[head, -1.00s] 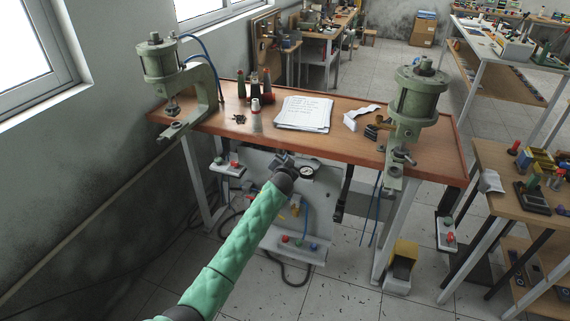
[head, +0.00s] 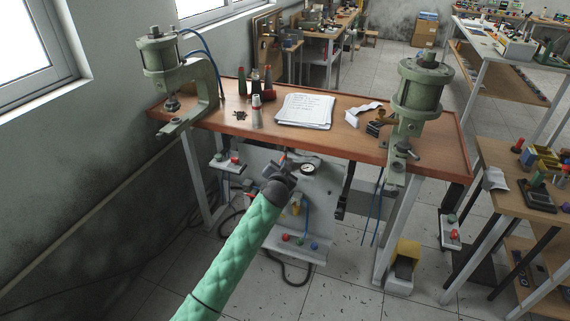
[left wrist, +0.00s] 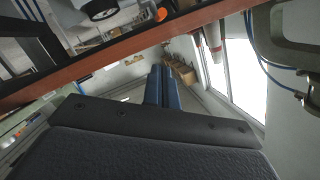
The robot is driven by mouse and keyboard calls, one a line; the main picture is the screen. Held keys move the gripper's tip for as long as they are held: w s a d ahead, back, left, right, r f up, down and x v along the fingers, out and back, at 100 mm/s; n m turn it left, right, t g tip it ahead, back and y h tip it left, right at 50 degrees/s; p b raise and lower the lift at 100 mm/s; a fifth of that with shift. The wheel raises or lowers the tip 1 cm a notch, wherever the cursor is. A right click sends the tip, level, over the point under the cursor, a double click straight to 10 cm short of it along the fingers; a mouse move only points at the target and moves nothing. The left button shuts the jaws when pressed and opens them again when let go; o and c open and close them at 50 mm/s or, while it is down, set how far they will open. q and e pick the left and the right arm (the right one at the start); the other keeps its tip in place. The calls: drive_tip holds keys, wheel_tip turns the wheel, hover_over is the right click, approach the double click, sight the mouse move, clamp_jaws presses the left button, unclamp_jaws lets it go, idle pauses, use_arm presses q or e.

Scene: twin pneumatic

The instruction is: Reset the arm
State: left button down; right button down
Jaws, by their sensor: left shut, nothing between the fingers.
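My left arm in its green quilted sleeve reaches up from the bottom of the head view. Its left gripper (head: 284,158) is in front of the bench, just below the front edge of the wooden top, beside a round gauge (head: 308,169). In the left wrist view the two blue fingers (left wrist: 162,88) lie together, shut with nothing between them. The wooden bench top (left wrist: 140,42) crosses that view as a slanting edge. My right gripper is not in view.
Green pneumatic presses stand on the bench (head: 240,128) at left (head: 172,58) and right (head: 422,90). A panel with coloured buttons (head: 300,242) hangs under the bench, and a yellow pedal (head: 405,258) sits on the floor.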

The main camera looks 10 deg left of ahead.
use_arm(q)
drive_tip(key=s+a+f+n+g, duration=0.1)
drive_tip(key=s+a+f+g, duration=0.15)
drive_tip(key=s+f, duration=0.65)
drive_tip(key=s+a+f+n+g, duration=0.2)
drive_tip(key=s+f+g, duration=0.3)
drive_tip(key=f, duration=0.8)
drive_tip(key=s+a+f+n+g, duration=0.1)
drive_tip(key=s+a+f+g, duration=0.1)
drive_tip(key=s+f, duration=0.8)
drive_tip(key=s+f+g, duration=0.1)
drive_tip(key=s+f, duration=0.6)
drive_tip(key=s, duration=0.5)
drive_tip(key=s+a+f+g, duration=0.1)
drive_tip(key=s+f+g, duration=0.1)
drive_tip(key=s+f, duration=0.5)
drive_tip(key=s+f+n+g, duration=0.1)
drive_tip(key=s+f, duration=0.6)
drive_tip(key=s, duration=1.1)
drive_tip(key=shift+a+f+g, duration=0.25)
drive_tip(key=shift+f+g, duration=0.1)
drive_tip(key=shift+g, duration=0.1)
